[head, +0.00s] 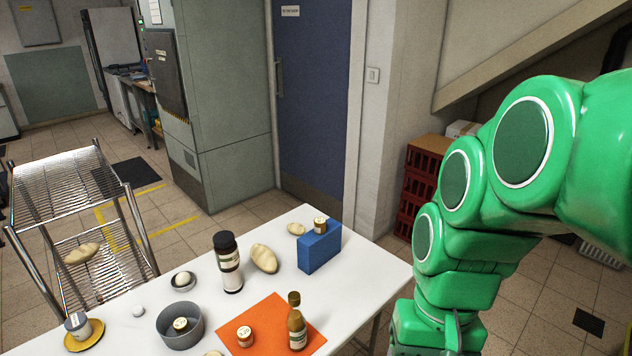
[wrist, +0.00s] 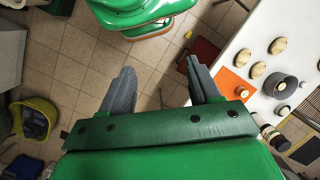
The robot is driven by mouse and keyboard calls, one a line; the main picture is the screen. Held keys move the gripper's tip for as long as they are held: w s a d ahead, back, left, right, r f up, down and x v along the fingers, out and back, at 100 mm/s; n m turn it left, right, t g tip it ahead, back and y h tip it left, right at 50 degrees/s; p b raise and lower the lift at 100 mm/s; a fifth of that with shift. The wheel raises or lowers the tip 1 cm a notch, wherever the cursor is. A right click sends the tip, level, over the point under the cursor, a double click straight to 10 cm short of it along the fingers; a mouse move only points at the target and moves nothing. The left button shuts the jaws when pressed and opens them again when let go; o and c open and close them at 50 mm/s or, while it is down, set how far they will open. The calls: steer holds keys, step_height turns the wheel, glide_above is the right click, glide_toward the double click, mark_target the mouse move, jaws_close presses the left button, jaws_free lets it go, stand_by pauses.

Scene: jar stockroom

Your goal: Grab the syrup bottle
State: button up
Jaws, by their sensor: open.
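An amber bottle with a pale label, which looks like the syrup bottle (head: 297,328), stands upright on an orange mat (head: 265,318) at the table's front in the head view. I cannot make it out in the wrist view, where a finger covers part of the mat (wrist: 228,82). My gripper (wrist: 158,88) is open and empty in the wrist view, its fingers wide apart over the tiled floor, beside the table. My gripper cannot be made out in the head view.
The white table (head: 355,275) also holds a small jar (head: 244,336) on the mat, a dark-capped bottle (head: 229,264), a grey bowl (head: 180,328), a blue block (head: 320,249) and several tan loaf-like things. A wire rack (head: 65,190) stands left.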

steer(key=w+a+r+m+g+y, duration=0.2)
steer(key=w+a+m+g+y, duration=0.35)
steer(key=w+a, duration=0.85)
steer(key=w+d+f+m+t+y, duration=0.1)
steer(key=w+f+m+t+y, duration=0.15)
steer(key=w+m+y, duration=1.15)
steer(key=n+h, duration=0.4)
steer(key=n, duration=0.2)
glide_toward(289, 300)
steer(key=a, duration=0.2)
steer(key=shift+y, duration=0.25)
steer(key=shift+f+x, duration=0.2)
steer(key=shift+x, duration=1.2)
steer(key=shift+f+x, duration=0.15)
steer(key=shift+x, duration=1.3)
steer(key=shift+f+x, duration=0.2)
steer(key=shift+x, duration=1.2)
jaws_close()
